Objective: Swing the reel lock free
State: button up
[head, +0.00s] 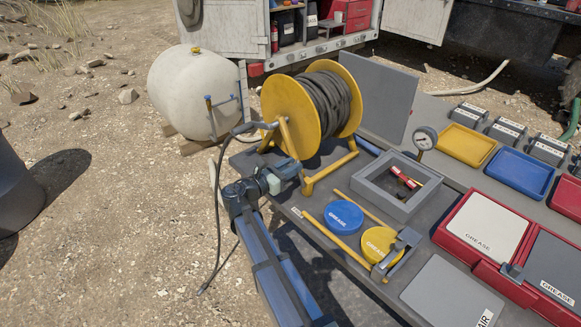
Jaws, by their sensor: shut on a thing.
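The hose reel (268,110) has yellow round flanges, a dark hose wound between them, and a yellow stand on the grey bench. My gripper (290,168) is at the reel's lower left side, close to the stand's front leg. It is shut on a small part there, which I take to be the reel lock. The lock is mostly hidden by the gripper, so its angle cannot be told.
A yellow bar (331,238), a blue grease lid (344,216), a yellow grease lid (380,245) and a grey open box (372,192) lie right of my arm. A gauge (424,138) stands behind. A pale tank (190,90) stands left of the reel.

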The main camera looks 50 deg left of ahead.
jog(key=shift+d, duration=0.15)
grip_shut()
jog(key=d+f+m, duration=0.2)
jog(key=d+m, duration=0.7)
jog(key=m, duration=0.4)
dwell(0.4)
jog(key=shift+f, duration=0.1)
dwell(0.3)
jog(key=o, duration=0.8)
grip_release()
jog(key=shift+o, duration=0.2)
jog(key=s, duration=1.3)
jog(key=shift+s, duration=0.4)
